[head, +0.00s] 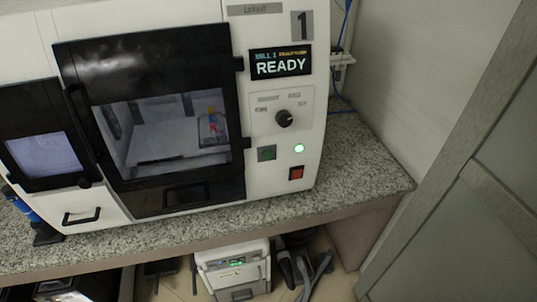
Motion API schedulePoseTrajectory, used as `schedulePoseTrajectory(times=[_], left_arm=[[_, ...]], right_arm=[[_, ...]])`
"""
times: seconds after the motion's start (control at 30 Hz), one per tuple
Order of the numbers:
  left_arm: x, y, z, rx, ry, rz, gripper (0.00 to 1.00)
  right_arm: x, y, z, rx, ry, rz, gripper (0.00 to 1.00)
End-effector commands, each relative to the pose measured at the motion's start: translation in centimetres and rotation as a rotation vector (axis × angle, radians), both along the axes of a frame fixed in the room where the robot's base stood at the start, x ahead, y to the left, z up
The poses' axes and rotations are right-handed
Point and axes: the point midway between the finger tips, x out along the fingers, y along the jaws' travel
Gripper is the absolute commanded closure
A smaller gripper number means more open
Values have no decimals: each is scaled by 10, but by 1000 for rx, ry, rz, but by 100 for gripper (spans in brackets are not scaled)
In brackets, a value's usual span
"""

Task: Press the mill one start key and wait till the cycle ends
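The black-framed door (150,60) looks shut. Through its window a small red, yellow and blue piece (212,119) shows inside. Neither of my grippers is in view.
The granite counter (362,160) is clear right of the mill. A screen (43,154) and drawer (82,216) are at left, by a blue and black item (28,208). A white unit (233,270) sits below the counter. A grey door (470,210) stands at right.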

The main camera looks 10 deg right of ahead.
Motion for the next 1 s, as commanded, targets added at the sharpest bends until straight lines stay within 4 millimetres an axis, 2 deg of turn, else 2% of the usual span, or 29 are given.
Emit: schedulePoseTrajectory(times=[0.27,0.37,0.7,1.0], left_arm=[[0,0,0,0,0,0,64],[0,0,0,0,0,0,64],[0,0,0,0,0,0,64],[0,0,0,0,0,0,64]], right_arm=[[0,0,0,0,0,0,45],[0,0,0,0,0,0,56],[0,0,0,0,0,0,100],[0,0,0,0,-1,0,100]])
